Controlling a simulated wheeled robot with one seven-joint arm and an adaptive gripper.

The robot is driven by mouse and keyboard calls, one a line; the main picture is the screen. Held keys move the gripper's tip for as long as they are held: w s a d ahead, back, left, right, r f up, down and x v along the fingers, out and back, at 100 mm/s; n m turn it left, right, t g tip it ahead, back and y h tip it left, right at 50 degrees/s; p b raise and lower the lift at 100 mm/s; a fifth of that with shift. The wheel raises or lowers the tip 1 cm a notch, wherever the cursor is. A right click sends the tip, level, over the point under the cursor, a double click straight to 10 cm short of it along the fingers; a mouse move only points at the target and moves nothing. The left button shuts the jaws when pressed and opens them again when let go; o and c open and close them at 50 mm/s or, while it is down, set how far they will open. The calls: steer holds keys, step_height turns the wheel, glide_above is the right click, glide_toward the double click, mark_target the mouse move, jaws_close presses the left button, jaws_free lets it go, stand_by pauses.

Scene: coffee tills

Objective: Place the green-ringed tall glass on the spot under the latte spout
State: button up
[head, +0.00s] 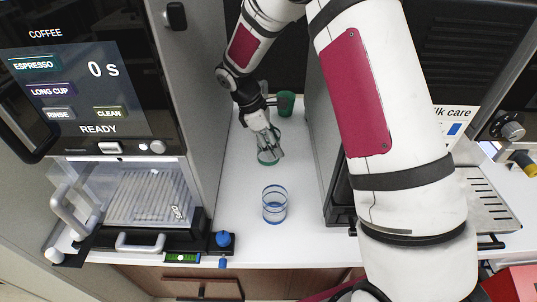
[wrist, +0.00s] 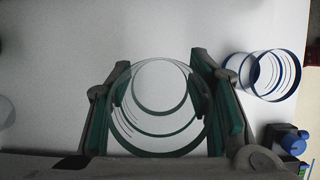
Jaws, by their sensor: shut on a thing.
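The green-ringed tall glass (wrist: 160,100) is between the two fingers of my gripper (wrist: 160,105) in the wrist view. The fingers press on its sides, so my gripper is shut on it. In the head view my gripper (head: 267,143) is over the white counter between the two machines, and the glass (head: 268,158) shows only in part beneath the fingers. I cannot tell whether its base touches the counter. The latte spout and the spot under it cannot be made out; my arm covers much of the right machine.
A blue-ringed glass (head: 274,204) stands on the counter (head: 240,180) in front of my gripper. A green cup (head: 286,103) stands behind. The coffee machine (head: 90,80) is at left, with a blue-knobbed item (head: 222,240) near the edge. A drip tray (head: 487,200) is at right.

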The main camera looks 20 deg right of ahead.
step_height(320, 180, down, 8)
steer(key=shift+f+p, duration=0.1)
steer(key=shift+p, duration=0.25)
steer(key=shift+f, duration=0.1)
steer(key=o, duration=1.2)
